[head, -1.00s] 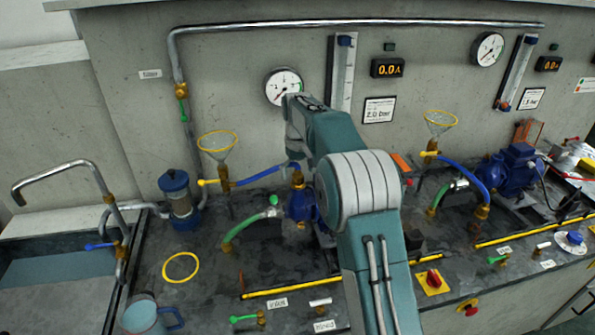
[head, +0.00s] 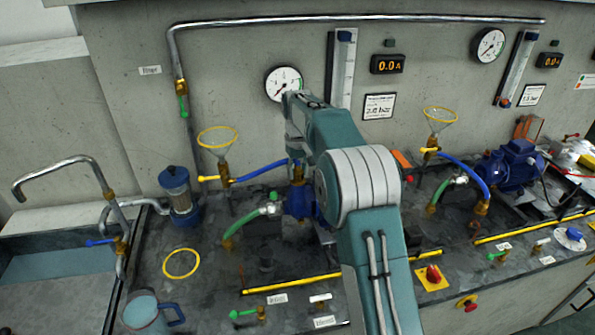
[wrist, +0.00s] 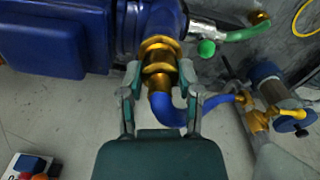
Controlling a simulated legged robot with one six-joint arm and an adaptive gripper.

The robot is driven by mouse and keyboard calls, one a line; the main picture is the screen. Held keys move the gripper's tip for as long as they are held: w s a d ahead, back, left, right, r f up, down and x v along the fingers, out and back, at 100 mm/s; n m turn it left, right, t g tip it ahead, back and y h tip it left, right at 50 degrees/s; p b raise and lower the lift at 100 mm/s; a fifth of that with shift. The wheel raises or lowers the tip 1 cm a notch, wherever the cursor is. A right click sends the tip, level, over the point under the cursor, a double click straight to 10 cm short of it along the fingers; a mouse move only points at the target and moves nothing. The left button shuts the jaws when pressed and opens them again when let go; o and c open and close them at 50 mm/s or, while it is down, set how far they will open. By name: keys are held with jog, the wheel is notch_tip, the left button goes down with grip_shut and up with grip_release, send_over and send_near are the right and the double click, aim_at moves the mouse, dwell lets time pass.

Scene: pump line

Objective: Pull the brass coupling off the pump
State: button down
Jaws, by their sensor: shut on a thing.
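The brass coupling (wrist: 160,67) is between the two fingers of my gripper (wrist: 160,78) in the wrist view, and the gripper is shut on it. The coupling sits in line with a brass fitting (wrist: 159,45) on the blue pump (wrist: 158,20), with no clear gap between them. A blue hose (wrist: 168,108) runs from the coupling off to the right. In the head view the pump (head: 300,203) is partly hidden behind my arm. My gripper (head: 296,158) is just above it, and the fingers are small and hard to make out there.
A green hose (head: 245,220) leaves the pump's left side. A funnel (head: 218,142) and a glass filter (head: 177,195) stand to the left. A second pump (head: 512,165) is to the right. The wall with a gauge (head: 284,84) is close behind.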

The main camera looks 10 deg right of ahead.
jog(key=shift+r, duration=0.15)
dwell(0.6)
jog(key=c, duration=0.8)
grip_release()
jog(key=shift+c, duration=0.2)
grip_shut()
jog(key=shift+r, duration=2.1)
